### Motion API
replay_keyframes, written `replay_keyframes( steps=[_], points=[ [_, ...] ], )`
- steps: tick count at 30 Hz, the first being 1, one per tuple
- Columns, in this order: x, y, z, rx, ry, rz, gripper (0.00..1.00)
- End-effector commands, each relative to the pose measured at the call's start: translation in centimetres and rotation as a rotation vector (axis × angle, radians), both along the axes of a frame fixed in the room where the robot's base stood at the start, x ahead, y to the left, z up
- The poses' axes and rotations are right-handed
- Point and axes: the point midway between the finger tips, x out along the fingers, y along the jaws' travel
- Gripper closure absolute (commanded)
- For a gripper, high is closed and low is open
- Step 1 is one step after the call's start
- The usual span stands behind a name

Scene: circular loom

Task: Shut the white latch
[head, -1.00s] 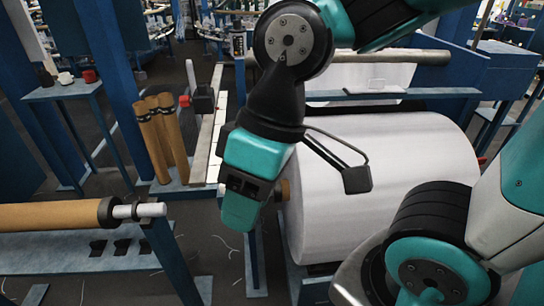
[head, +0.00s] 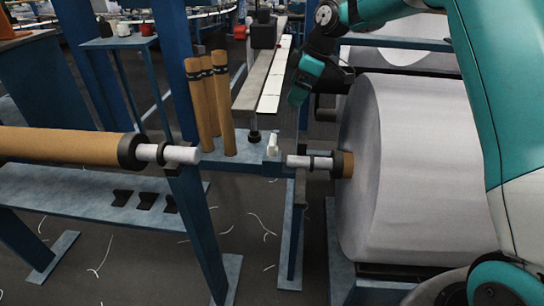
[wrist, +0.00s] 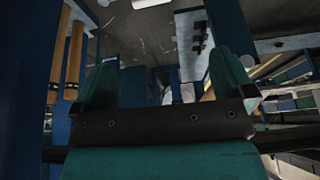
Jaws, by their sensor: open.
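The white latch (head: 272,147) stands upright on a blue bracket in the middle of the head view. It is beside the left end of the light metal shaft (head: 305,162) that comes out of the big white roll (head: 415,170). My gripper (head: 298,97) is above and behind the latch, a little to its right and apart from it. In the wrist view my gripper (wrist: 165,80) shows two teal fingers spread wide with nothing between them. I cannot make out the latch for certain in the wrist view.
A brown roll (head: 60,146) with a metal shaft end lies at the left. Several brown tubes (head: 218,105) stand behind the latch, left of a long pale rail (head: 270,80). A blue post (head: 195,150) rises left of the latch. Loose threads lie on the floor.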

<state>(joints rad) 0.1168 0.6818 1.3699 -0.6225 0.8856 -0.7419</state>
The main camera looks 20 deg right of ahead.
Motion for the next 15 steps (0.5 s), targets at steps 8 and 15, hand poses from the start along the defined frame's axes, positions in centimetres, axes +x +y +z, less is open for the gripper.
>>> replay_keyframes(
  steps=[8,15],
  points=[
    [1.5,0.2,-3.5,-0.005,-0.014,0.026,0.00],
    [2.2,2.1,-8.5,-0.005,-0.012,0.025,0.00]
  ],
)
